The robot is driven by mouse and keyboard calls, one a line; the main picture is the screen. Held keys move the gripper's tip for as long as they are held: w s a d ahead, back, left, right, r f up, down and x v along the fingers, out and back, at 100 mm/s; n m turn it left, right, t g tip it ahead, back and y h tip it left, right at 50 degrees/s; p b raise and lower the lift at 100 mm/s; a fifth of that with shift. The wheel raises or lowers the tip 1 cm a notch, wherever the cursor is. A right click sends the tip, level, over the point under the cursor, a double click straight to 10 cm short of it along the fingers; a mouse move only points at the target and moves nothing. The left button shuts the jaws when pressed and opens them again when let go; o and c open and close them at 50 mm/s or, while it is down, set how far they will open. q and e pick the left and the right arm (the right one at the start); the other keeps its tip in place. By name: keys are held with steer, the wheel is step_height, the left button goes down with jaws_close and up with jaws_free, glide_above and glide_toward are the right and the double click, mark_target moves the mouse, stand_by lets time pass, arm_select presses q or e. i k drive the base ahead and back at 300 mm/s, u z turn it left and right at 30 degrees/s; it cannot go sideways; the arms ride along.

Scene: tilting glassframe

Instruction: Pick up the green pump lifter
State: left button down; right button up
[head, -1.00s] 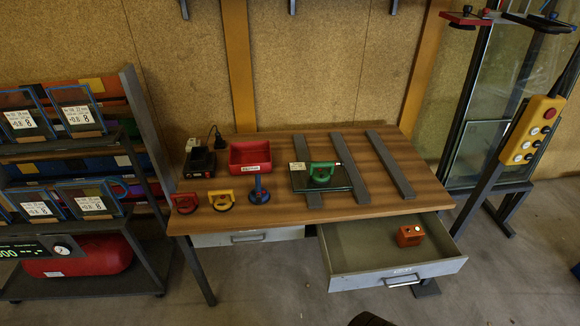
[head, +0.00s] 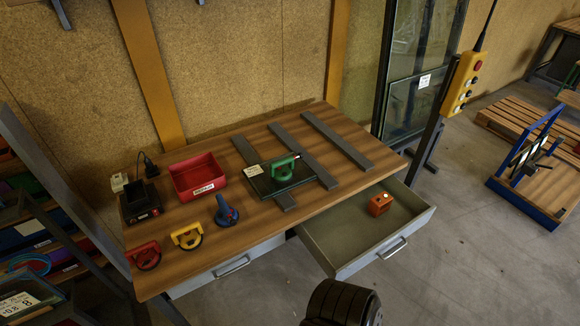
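The green pump lifter (head: 283,167) stands on a dark glass pane (head: 262,183) on the wooden workbench, right of the red bin. The pane lies across one of the grey strips and has a white label at its left corner. A dark ribbed rounded part at the bottom edge of the head view may be part of my own arm. No gripper fingers can be made out, and neither gripper is seen near the lifter.
On the workbench (head: 222,243) are a red bin (head: 196,175), a blue lifter (head: 226,211), a yellow lifter (head: 187,236), a red lifter (head: 145,256) and a black charger (head: 140,204). An open drawer (head: 340,240) juts out, holding an orange block (head: 380,204).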

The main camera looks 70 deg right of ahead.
mark_target(277, 169)
steer(key=z, duration=0.7)
steer(key=i, duration=0.8)
steer(key=z, duration=0.9)
